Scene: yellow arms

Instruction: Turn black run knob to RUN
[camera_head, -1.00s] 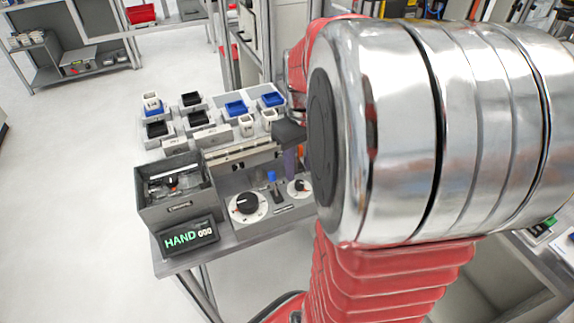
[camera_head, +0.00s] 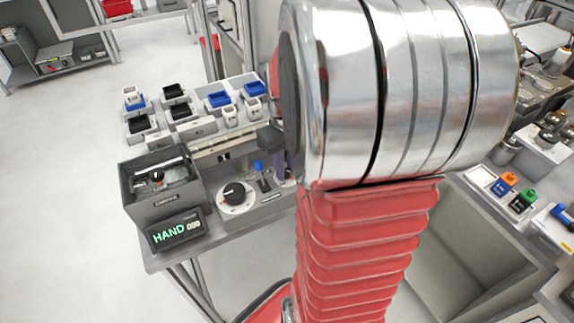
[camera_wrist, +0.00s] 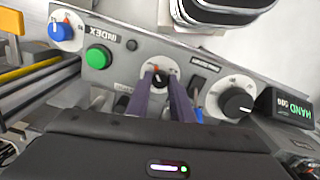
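In the head view a large black knob (camera_head: 234,193) on a white dial sits on the grey panel. It also shows in the wrist view (camera_wrist: 236,103), right of my gripper. A smaller black knob with a red mark (camera_wrist: 158,77) on a white dial lies between my fingertips in the wrist view; its dial (camera_head: 287,179) is mostly hidden in the head view. The dial lettering is too small to read. My gripper (camera_wrist: 160,74) has its two purple fingers apart, one on each side of the smaller knob; contact is not clear. A display (camera_head: 179,231) reads HAND.
A blue-tipped lever (camera_head: 260,173) stands between the two dials. In the wrist view a green button (camera_wrist: 98,57) and a blue knob (camera_wrist: 62,31) are to the left. A grey bin (camera_head: 160,190) stands behind the display. Small trays fill the bench behind.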

